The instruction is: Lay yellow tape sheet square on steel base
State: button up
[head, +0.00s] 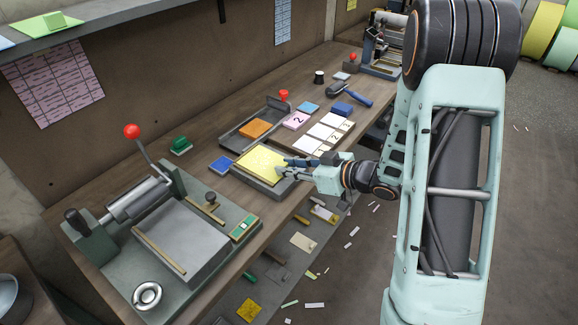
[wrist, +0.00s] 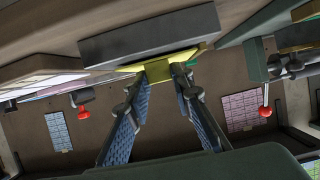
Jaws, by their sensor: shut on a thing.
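The yellow tape sheet (head: 262,160) lies over a grey block-like base (head: 285,188) near the front edge of the bench. In the wrist view the sheet (wrist: 160,70) shows edge-on against the grey block (wrist: 150,34). My gripper (head: 285,168) is at the sheet's right edge. Its two fingers (wrist: 159,75) are closed on the yellow piece between them. Whether the sheet touches the base everywhere cannot be told. A press with a flat steel bed (head: 187,235) stands at the front left of the bench.
A blue pad (head: 221,165) lies just left of the sheet. A grey tray with an orange block (head: 256,128) is behind it. Numbered white cards (head: 325,134) and a blue-handled tool (head: 350,94) lie farther back. Scraps litter the floor (head: 350,230).

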jog(key=shift+f, duration=0.2)
jog(key=o, duration=1)
jog(key=o, duration=0.5)
jog(key=shift+v, duration=3.05)
jog(key=shift+r, duration=0.1)
